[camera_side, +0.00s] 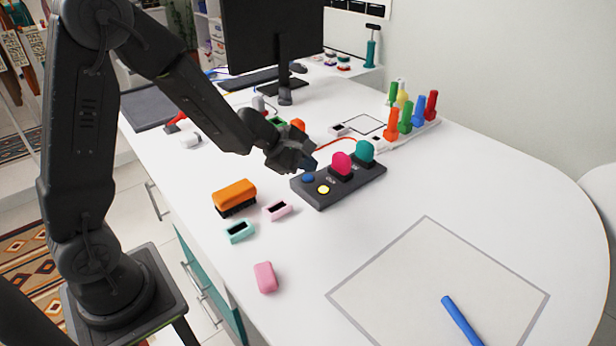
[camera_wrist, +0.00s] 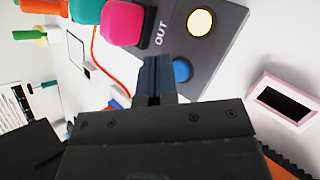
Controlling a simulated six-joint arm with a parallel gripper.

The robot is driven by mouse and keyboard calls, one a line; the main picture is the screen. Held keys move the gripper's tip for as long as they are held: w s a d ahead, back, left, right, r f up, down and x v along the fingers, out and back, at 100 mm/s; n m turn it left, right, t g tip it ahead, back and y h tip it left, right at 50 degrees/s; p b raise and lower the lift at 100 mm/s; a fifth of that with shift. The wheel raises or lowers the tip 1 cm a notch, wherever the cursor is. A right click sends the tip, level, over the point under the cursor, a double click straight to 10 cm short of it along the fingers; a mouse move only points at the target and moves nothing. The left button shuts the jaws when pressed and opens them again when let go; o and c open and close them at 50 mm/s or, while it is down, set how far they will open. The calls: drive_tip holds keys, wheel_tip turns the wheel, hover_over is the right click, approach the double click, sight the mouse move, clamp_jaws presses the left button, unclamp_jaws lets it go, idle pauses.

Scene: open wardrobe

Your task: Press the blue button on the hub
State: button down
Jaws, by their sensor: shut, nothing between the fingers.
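The hub (camera_side: 352,187) is a dark grey box on the white desk, with a pink knob (camera_side: 342,163) and a teal knob (camera_side: 365,151) on it. The blue button (camera_side: 308,178) is at its left end, beside a lit yellow button (camera_side: 323,189). My gripper (camera_side: 312,165) is shut and empty, just above the blue button in the side view. In the wrist view the shut fingers (camera_wrist: 155,72) show right beside the blue button (camera_wrist: 182,70), partly over the hub. I cannot tell whether they touch it.
An orange brush (camera_side: 234,195), a pink hollow block (camera_side: 277,210) and a teal hollow block (camera_side: 239,232) lie left of the hub. A pink eraser (camera_side: 265,277) lies nearer. A blue marker (camera_side: 461,320) lies on the outlined square. Upright markers (camera_side: 405,115) stand behind.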

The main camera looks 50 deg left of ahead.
sight(307, 178)
drive_tip(key=shift+f, duration=0.1)
drive_tip(key=shift+f, duration=0.3)
drive_tip(key=shift+f, duration=0.45)
idle(0.6)
drive_tip(key=shift+r, duration=0.85)
drive_tip(key=shift+r, duration=2.55)
